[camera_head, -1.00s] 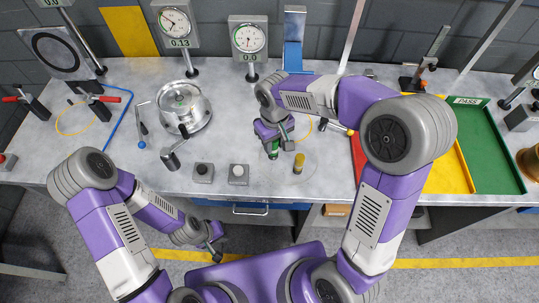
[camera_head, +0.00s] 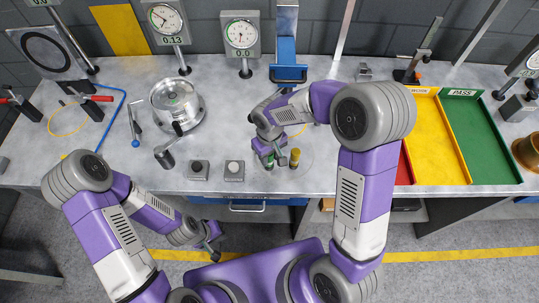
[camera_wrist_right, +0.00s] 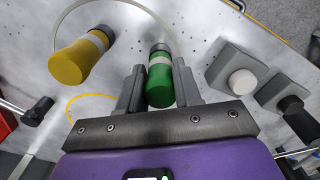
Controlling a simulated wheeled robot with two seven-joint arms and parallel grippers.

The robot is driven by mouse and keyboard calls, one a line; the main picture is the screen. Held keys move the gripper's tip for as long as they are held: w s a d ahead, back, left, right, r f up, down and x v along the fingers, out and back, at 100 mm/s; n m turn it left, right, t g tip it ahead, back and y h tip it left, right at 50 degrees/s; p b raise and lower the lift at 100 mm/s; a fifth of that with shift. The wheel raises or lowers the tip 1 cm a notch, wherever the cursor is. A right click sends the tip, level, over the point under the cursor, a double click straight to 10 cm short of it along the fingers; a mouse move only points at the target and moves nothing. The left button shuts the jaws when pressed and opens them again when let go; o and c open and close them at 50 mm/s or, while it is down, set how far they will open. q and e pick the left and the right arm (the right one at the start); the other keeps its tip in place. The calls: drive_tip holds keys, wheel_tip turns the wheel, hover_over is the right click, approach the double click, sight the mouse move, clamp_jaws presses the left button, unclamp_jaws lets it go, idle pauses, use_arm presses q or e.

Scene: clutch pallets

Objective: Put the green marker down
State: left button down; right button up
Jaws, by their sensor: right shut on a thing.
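The green marker (camera_wrist_right: 160,80) stands between the two fingers of my right gripper (camera_wrist_right: 159,88), which is shut on it. In the head view the green marker (camera_head: 269,163) is mostly hidden by my right gripper (camera_head: 268,152), and its lower end shows at or just above the bench top; I cannot tell whether it touches. My left gripper (camera_head: 213,243) hangs low in front of the bench, away from the markers; its finger opening is too small to tell.
A yellow marker (camera_head: 295,158) stands close to the right of the green one; it also shows in the wrist view (camera_wrist_right: 80,58). Two button boxes (camera_head: 199,170) (camera_head: 234,171) sit left of the gripper. Yellow (camera_head: 437,140) and green (camera_head: 490,140) trays lie at right.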

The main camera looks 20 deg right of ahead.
drive_tip(key=shift+f, duration=0.2)
drive_tip(key=o, duration=1)
drive_tip(key=shift+o, duration=0.2)
drive_tip(key=shift+r, duration=0.15)
drive_tip(key=shift+r, duration=0.25)
wheel_tip(320, 180, up, 12)
drive_tip(key=p, duration=0.1)
drive_tip(key=shift+f+p, duration=0.15)
drive_tip(key=shift+p, duration=0.2)
